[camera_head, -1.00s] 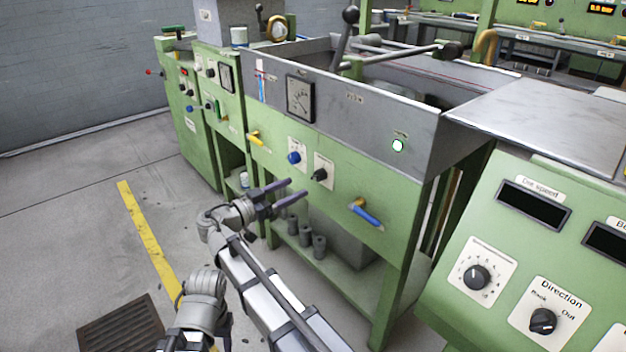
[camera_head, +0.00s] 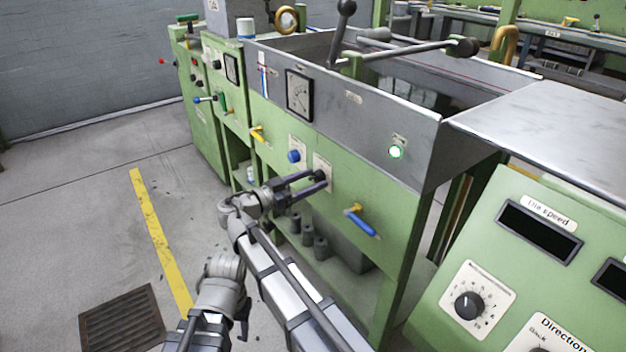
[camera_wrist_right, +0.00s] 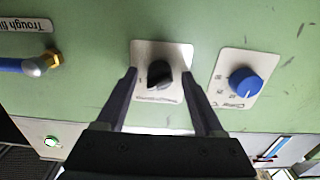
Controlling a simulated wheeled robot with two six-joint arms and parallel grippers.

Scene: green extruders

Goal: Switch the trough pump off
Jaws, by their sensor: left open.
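A black rotary knob (camera_head: 318,174) sits on a white plate on the green trough front, partly hidden by my right gripper in the head view. It shows clearly in the right wrist view (camera_wrist_right: 159,74); its label is too small to read. My right gripper (camera_head: 318,182) is open, with one fingertip on each side of the knob and visible gaps in the right wrist view (camera_wrist_right: 159,76). A green indicator lamp (camera_head: 396,152) on the grey trough wall looks lit. My left gripper (camera_head: 243,322) is low in the head view, away from the panel and only partly visible.
A blue knob (camera_head: 294,156) is close beside the black knob. A blue-handled valve (camera_head: 361,222) is to its right, and a yellow handle (camera_head: 257,134) to its left. A control console (camera_head: 520,240) stands at the right.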

